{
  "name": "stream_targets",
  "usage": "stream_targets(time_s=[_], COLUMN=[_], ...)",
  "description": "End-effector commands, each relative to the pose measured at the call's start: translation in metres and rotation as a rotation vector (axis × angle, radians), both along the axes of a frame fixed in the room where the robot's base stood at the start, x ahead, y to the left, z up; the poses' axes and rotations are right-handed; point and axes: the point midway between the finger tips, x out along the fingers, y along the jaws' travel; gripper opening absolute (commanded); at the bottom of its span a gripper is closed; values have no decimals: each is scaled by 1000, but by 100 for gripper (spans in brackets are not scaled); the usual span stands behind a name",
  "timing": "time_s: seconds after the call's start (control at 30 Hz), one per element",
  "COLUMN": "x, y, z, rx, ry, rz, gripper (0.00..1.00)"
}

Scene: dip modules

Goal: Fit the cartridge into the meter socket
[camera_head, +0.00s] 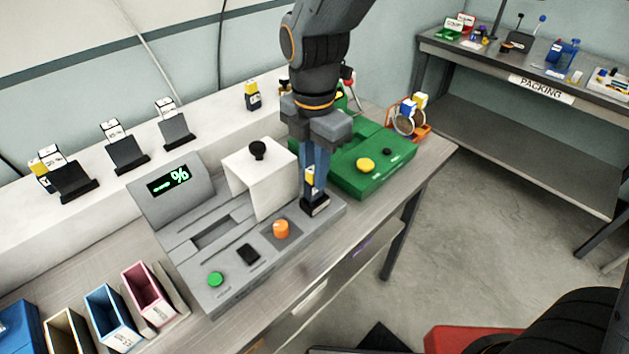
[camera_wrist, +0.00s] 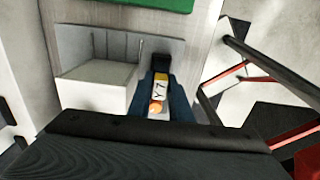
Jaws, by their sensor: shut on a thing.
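My gripper (camera_head: 315,192) points down over the right end of the grey meter (camera_head: 188,255) and is shut on the cartridge (camera_head: 309,176). The cartridge has a yellow and white label and a dark lower end. In the wrist view the cartridge (camera_wrist: 158,92) sits between my blue fingers, with "Y7" and a red-orange dot on its label. Whether its lower end touches the meter cannot be told. The meter has a lit "%" display (camera_head: 169,181) and a long recess (camera_head: 211,231). I cannot tell which opening is the socket.
A white cover with a black knob (camera_head: 257,151) stands on the meter, just left of my gripper. An orange knob (camera_head: 281,229) and a green button (camera_head: 216,279) are in front. A green unit (camera_head: 365,180) lies behind right. Coloured bins (camera_head: 148,292) stand at front left.

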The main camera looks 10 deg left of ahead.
Motion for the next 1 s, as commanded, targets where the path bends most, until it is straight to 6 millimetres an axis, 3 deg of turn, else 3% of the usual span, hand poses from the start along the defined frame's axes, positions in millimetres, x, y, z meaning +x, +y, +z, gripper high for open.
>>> stream_targets(time_s=[0.2, 0.67, 0.7, 0.77, 1.0], x=[-1, 0, 0, 0, 0], y=[-1, 0, 0, 0, 0], z=[-28, -36, -35, -35, -35], rx=[-2, -1, -1, -1, -1], ry=[3, 1, 1, 1, 1], rz=[0, 0, 0, 0, 0], gripper=[0, 0, 25, 35, 37])
